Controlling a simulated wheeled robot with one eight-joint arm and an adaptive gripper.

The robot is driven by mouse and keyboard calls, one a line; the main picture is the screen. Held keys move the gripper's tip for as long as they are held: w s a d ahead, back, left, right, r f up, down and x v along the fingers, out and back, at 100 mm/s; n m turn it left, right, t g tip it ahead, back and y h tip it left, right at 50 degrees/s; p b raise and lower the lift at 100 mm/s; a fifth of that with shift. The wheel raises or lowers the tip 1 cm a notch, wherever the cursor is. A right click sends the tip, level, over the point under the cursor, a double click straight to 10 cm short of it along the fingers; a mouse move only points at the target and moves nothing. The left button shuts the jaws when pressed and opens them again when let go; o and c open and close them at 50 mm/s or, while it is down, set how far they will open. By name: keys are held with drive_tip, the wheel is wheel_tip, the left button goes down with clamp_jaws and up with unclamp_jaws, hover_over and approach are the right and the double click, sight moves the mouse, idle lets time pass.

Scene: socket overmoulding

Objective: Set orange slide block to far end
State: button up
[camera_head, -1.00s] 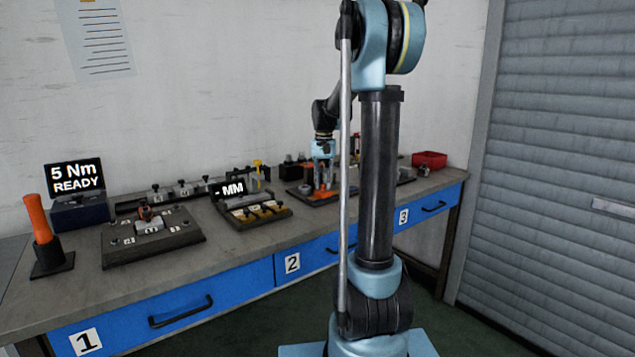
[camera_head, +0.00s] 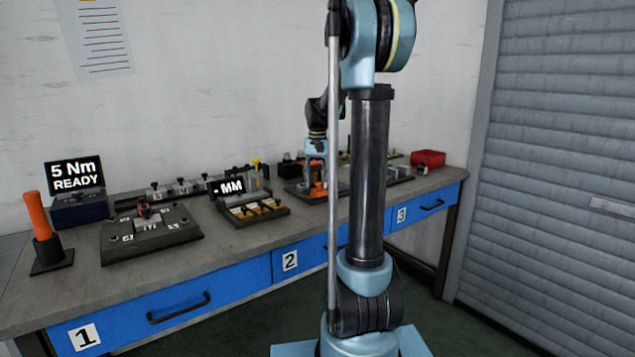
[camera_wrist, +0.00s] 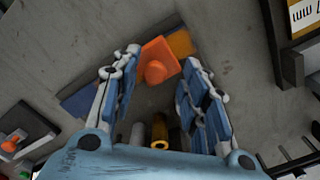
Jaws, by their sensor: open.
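The block is close to the orange-yellow patch. My gripper (camera_wrist: 160,68) is open, its two blue-padded fingers on either side of the block, with gaps visible. In the head view my gripper (camera_head: 315,180) is over the bench, partly hidden by my arm, and the block is hard to make out.
A black fixture with a yellow-orange ring (camera_wrist: 159,128) lies below the block. A dark frame (camera_wrist: 283,45) stands at the right.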

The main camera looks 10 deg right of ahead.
drive_tip(key=shift+r, duration=0.1)
wheel_tip(320, 180, up, 12)
idle(0.5)
drive_tip(key=s+f+n+t, duration=0.1)
drive_tip(key=s+f, duration=0.4)
drive_tip(key=s, duration=0.5)
drive_tip(key=s+f+n, duration=0.1)
drive_tip(key=s+f, duration=0.4)
drive_tip(key=s, duration=0.6)
drive_tip(key=s+f+n+t, duration=0.1)
drive_tip(key=s+f, duration=1.4)
drive_tip(key=f, duration=0.1)
drive_tip(key=shift+n, duration=0.4)
drive_tip(key=shift+d+f, duration=0.1)
drive_tip(key=shift+f, duration=0.05)
